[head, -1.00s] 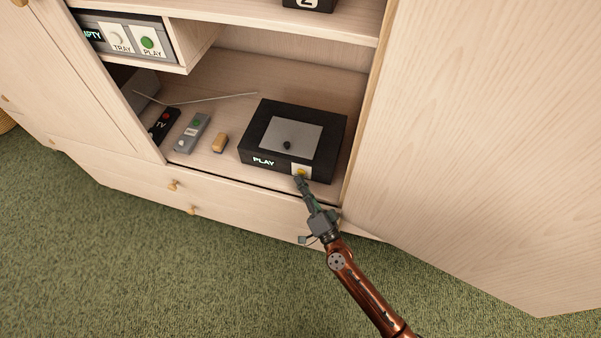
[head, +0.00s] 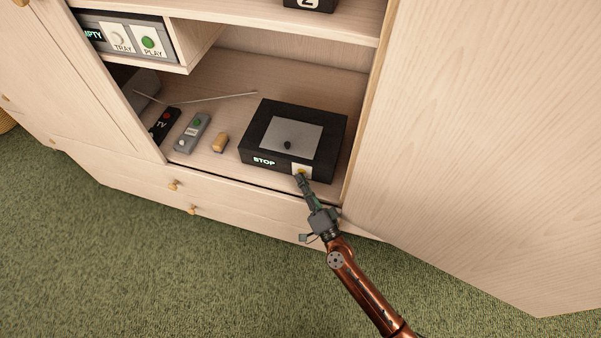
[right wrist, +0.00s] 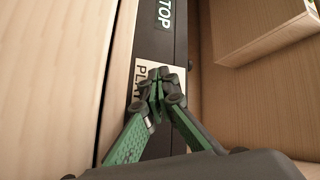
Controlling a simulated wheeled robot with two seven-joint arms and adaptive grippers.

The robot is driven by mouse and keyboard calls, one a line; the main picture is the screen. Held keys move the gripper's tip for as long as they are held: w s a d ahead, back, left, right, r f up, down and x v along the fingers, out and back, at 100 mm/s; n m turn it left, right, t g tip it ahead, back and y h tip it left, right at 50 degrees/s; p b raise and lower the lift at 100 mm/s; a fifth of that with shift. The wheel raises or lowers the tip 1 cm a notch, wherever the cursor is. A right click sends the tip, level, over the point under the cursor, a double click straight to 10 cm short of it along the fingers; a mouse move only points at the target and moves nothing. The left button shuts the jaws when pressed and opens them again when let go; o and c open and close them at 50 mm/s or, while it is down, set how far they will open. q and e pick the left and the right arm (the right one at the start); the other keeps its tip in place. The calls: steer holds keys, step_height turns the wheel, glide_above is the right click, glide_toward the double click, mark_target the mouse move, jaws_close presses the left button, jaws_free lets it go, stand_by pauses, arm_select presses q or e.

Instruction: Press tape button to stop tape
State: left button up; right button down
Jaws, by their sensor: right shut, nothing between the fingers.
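The tape player (head: 265,137) is a black box with a grey lid on the cabinet's lower shelf. Its front display (head: 264,161) reads STOP in the head view, and the word also shows in the right wrist view (right wrist: 165,14). The yellow tape button (head: 301,173) sits on a white plate at the front right of the player. My right gripper (head: 299,178) is shut and empty, its tips at the button, touching or very close. In the right wrist view its fingertips (right wrist: 158,80) cover the button and part of the plate's PLAY label. My left gripper is not in view.
A black TV remote (head: 163,124), a grey remote (head: 192,133) and a small tan block (head: 219,142) lie left of the player. A disc unit (head: 131,39) with TRAY and PLAY buttons sits above left. The open cabinet door (head: 470,130) stands on the right.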

steer(key=shift+s+d, duration=0.1)
steer(key=shift+s, duration=0.25)
steer(key=shift+s+a+p, duration=0.25)
steer(key=shift+s, duration=0.3)
steer(key=shift+s+a+p, duration=0.2)
steer(key=shift+s, duration=0.35)
steer(key=s, duration=0.1)
steer(key=s+a, duration=0.1)
steer(key=s, duration=0.1)
steer(key=shift+s+p, duration=0.1)
steer(key=shift+p, duration=0.25)
steer(key=shift+f, duration=0.1)
